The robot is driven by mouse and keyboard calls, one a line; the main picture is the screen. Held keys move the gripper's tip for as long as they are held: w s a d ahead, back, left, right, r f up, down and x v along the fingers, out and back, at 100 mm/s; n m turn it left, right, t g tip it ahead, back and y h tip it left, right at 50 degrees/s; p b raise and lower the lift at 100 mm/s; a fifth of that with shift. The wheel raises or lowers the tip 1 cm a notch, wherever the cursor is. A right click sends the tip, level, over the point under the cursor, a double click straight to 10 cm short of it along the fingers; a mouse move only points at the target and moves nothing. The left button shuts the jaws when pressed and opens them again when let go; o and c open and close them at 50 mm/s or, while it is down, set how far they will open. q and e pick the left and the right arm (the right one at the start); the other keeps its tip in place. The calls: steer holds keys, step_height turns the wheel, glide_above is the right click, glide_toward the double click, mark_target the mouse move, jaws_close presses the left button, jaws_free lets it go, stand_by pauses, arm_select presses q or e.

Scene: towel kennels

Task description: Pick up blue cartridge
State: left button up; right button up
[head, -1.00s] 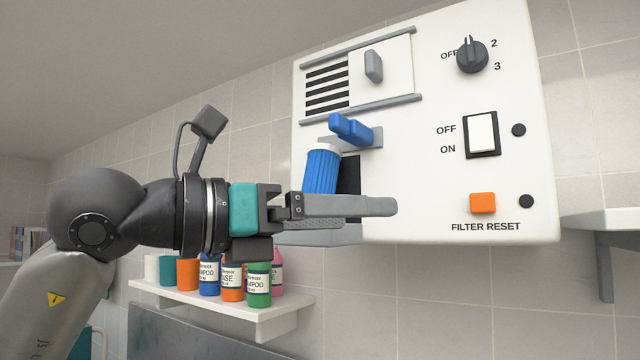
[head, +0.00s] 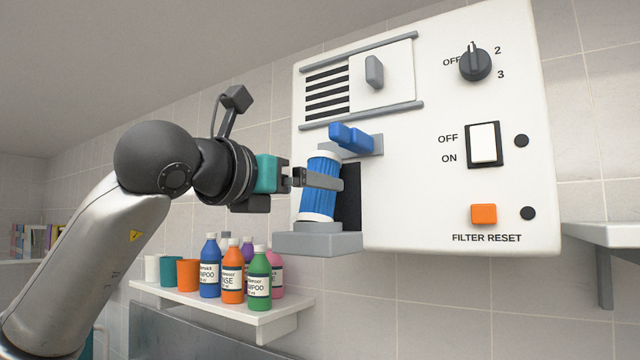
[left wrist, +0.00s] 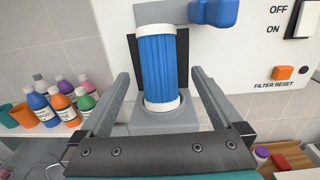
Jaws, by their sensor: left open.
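The blue cartridge (head: 318,190) is a ribbed blue cylinder with white end caps. It stands upright on a grey holder (head: 318,241) at the front of the white wall unit, and also shows in the left wrist view (left wrist: 158,68). A blue lever (head: 350,137) sits just above its top. My left gripper (head: 325,180) is open at the cartridge's height, with one finger crossing in front of it in the head view. In the left wrist view the fingers (left wrist: 160,80) are on either side of the cartridge with gaps. My right gripper is not in view.
The white unit (head: 430,120) carries a dial (head: 475,62), a rocker switch (head: 483,144) and an orange button (head: 484,214). A shelf (head: 215,305) with several bottles and cups is below left. Another shelf (head: 590,226) is at the right edge.

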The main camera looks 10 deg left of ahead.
arm_select(q)
steer(key=p+x, duration=0.2)
steer(key=x, duration=0.3)
steer(key=shift+a+r, duration=0.1)
steer(key=shift+w, duration=0.25)
steer(key=shift+c, duration=0.4)
steer(key=c, duration=1.4)
steer(key=shift+s, duration=0.1)
